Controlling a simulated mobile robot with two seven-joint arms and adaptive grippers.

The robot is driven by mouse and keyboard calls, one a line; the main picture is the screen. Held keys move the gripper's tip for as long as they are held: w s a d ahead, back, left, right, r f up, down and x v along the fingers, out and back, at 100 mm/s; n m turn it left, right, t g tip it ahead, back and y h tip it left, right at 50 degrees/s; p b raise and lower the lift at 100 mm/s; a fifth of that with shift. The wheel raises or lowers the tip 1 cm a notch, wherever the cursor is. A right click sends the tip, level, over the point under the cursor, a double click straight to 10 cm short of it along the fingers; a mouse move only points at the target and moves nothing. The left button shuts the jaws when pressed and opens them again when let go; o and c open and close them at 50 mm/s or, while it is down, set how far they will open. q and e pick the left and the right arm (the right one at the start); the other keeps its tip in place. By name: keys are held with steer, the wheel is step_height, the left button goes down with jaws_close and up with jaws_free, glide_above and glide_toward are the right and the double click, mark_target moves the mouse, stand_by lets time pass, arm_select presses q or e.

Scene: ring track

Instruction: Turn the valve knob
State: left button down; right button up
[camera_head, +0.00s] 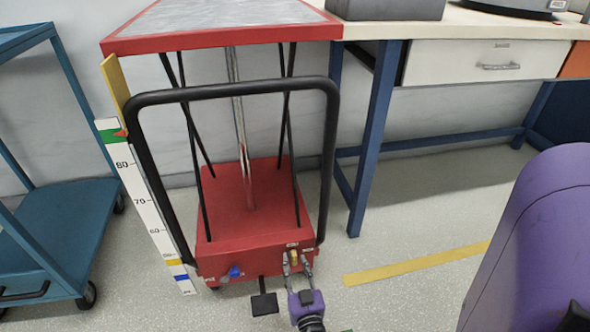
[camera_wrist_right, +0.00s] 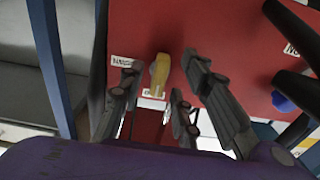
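A red lift cart base (camera_head: 250,213) carries a small yellow knob (camera_head: 294,258) on its front face at the right, and a blue knob (camera_head: 234,272) further left. My right gripper (camera_head: 298,262) is at the yellow knob. In the right wrist view the yellow knob (camera_wrist_right: 159,73) shows between the two spread fingers of that gripper (camera_wrist_right: 163,76), with gaps on both sides. The blue knob (camera_wrist_right: 283,102) is off to the right there. I cannot tell which knob is the valve. My left gripper is not in view.
A black pedal (camera_head: 264,303) sticks out at the cart's front, left of my right gripper. A black handle frame (camera_head: 230,88) stands over the cart. A scale post (camera_head: 140,195) and a blue trolley (camera_head: 62,230) are on the left; a workbench (camera_head: 372,135) is on the right.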

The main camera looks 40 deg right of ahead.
steer(key=shift+w, duration=0.1)
steer(key=c, duration=0.8)
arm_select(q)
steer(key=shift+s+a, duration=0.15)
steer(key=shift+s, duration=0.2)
